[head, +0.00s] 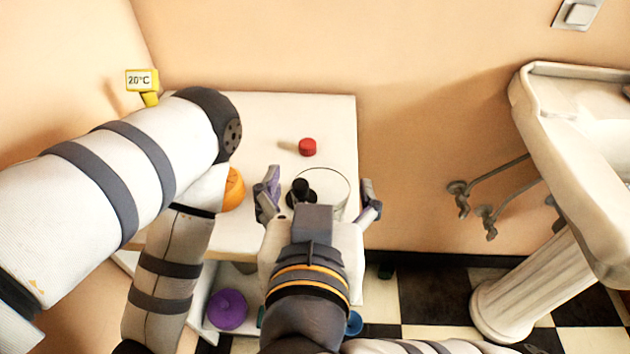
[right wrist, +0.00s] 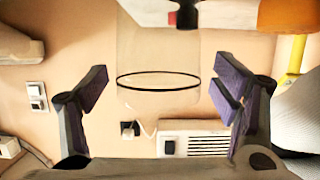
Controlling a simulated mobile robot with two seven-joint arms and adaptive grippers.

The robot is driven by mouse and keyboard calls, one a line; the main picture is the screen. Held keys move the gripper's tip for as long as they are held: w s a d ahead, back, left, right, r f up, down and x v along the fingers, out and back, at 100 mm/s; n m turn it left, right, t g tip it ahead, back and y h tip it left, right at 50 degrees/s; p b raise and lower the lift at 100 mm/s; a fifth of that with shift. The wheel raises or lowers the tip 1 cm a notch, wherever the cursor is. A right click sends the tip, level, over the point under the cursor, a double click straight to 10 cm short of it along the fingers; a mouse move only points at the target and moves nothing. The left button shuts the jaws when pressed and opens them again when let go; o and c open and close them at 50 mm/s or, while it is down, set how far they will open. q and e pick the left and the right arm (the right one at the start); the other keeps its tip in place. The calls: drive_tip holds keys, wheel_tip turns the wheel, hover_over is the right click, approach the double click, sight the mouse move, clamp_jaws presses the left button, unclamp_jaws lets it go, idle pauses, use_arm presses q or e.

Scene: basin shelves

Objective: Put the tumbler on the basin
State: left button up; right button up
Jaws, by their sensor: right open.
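The tumbler (head: 333,188) is clear with a thin dark ring. It stands on the white shelf top (head: 262,120), and its clear wall is hard to make out. My right gripper (head: 320,181) is open, with one finger on each side of the tumbler. In the right wrist view the tumbler (right wrist: 158,98) appears between the spread fingers (right wrist: 160,83), with a visible gap on both sides. The white basin (head: 570,170) stands on a pedestal at the right, partly cut off by the frame. My left arm crosses the left side; its gripper is out of view.
A small red object (head: 307,147) and a black object (head: 301,191) are close to the tumbler. An orange object (head: 235,188) is partly hidden by my left arm. A purple object (head: 228,308) lies on a lower shelf. Pipes (head: 485,215) stick out beside the basin.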

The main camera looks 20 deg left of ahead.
drive_tip(key=shift+w+a+f, duration=0.15)
drive_tip(key=shift+w+f, duration=0.15)
drive_tip(key=shift+f, duration=0.05)
drive_tip(key=shift+r, duration=0.3)
drive_tip(key=shift+s, duration=0.1)
drive_tip(key=c, duration=1.1)
drive_tip(key=shift+c, duration=0.4)
